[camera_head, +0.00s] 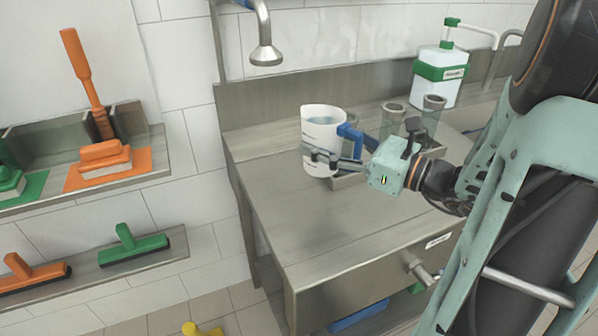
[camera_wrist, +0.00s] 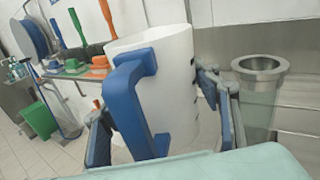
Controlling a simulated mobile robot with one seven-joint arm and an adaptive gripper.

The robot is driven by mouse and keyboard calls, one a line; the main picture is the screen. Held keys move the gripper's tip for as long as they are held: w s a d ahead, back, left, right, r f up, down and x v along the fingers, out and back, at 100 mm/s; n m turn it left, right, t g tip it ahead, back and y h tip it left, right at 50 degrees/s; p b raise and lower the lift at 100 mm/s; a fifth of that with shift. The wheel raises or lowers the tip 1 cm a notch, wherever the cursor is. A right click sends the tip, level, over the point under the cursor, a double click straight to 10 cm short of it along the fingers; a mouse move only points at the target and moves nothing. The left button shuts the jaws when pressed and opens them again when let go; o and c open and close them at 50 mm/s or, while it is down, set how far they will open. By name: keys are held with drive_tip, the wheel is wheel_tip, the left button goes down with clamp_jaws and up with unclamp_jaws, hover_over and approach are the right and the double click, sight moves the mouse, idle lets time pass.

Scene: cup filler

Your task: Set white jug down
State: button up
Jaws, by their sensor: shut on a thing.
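The white jug (camera_head: 321,135) with a blue handle (camera_head: 351,137) is upright over the steel counter (camera_head: 300,230), near its back. My gripper (camera_head: 335,160) is shut on the jug, its fingers at the jug's sides. In the wrist view the jug (camera_wrist: 178,90) fills the middle, with its blue handle (camera_wrist: 128,100) facing the camera between the fingers. I cannot tell whether the jug's base touches the counter.
Clear cups (camera_head: 433,112) stand in a tray right of the jug; one cup (camera_wrist: 260,85) is close beside my right finger. A green-and-white dispenser (camera_head: 440,75) stands behind. A shower head (camera_head: 266,52) hangs above. The counter's front left is bare.

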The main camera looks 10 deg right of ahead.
drive_tip(key=shift+w+a+f+b, duration=0.55)
drive_tip(key=shift+w+f, duration=0.5)
drive_tip(key=shift+f, duration=0.6)
drive_tip(key=shift+w+a+f+b, duration=0.4)
drive_tip(key=shift+w+a+f, duration=0.45)
drive_tip(key=shift+f, duration=0.8)
drive_tip(key=shift+w+a+f+b, duration=0.5)
drive_tip(key=shift+w+f, duration=0.7)
drive_tip(key=shift+f, duration=0.45)
drive_tip(key=shift+f, duration=0.15)
drive_tip(key=o, duration=0.9)
